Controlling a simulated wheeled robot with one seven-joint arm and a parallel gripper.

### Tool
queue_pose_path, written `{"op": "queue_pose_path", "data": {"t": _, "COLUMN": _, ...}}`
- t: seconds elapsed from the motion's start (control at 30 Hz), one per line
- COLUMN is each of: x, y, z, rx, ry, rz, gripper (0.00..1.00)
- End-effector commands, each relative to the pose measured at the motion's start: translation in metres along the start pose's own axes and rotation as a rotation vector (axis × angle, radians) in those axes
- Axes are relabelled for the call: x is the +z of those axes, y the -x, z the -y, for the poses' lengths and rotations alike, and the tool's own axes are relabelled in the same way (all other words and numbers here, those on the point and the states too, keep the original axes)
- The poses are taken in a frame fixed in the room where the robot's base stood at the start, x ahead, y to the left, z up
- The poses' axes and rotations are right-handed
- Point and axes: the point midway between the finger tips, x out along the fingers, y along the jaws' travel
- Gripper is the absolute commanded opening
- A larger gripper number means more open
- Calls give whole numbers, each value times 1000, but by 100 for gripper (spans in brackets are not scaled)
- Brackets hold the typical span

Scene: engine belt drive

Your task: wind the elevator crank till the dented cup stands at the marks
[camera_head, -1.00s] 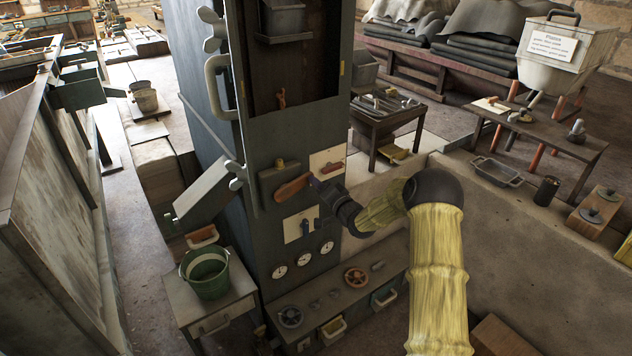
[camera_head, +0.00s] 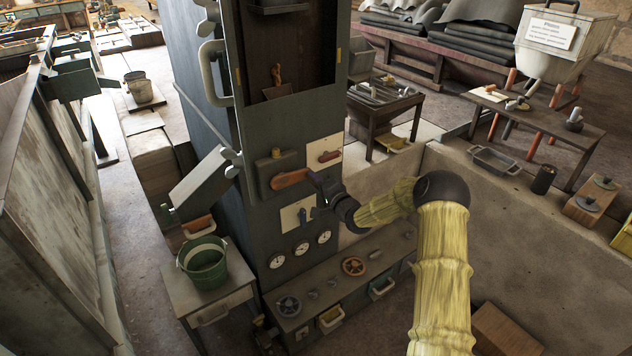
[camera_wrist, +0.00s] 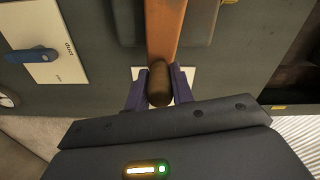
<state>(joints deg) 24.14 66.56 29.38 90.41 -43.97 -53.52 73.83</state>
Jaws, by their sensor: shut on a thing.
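The crank (camera_head: 290,178) is an orange-brown arm on the front of the dark elevator housing, below its opening. My gripper (camera_head: 318,184) is at its right end. In the wrist view my purple fingers (camera_wrist: 159,90) are shut around the brown crank handle (camera_wrist: 158,80). A dark cup (camera_head: 277,92) with an orange-brown piece above it shows at the bottom of the opening. Part of another cup (camera_head: 275,6) shows at the top, cut off by the frame. I cannot tell which is dented. Yellow marks (camera_head: 339,55) sit on the opening's edges.
Dials and a low shelf with handwheels (camera_head: 353,266) lie below. A green bucket (camera_head: 203,263) stands on a side table at left.

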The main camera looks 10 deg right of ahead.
Motion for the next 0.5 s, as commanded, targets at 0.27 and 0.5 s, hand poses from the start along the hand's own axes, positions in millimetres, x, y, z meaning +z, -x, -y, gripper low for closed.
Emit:
{"op": "queue_pose_path", "data": {"t": 0.27, "x": 0, "y": 1, "z": -2, "rx": 3, "ry": 1, "rz": 1, "gripper": 45}}
{"op": "queue_pose_path", "data": {"t": 0.5, "x": 0, "y": 2, "z": -1, "rx": 2, "ry": 2, "rz": 1, "gripper": 45}}
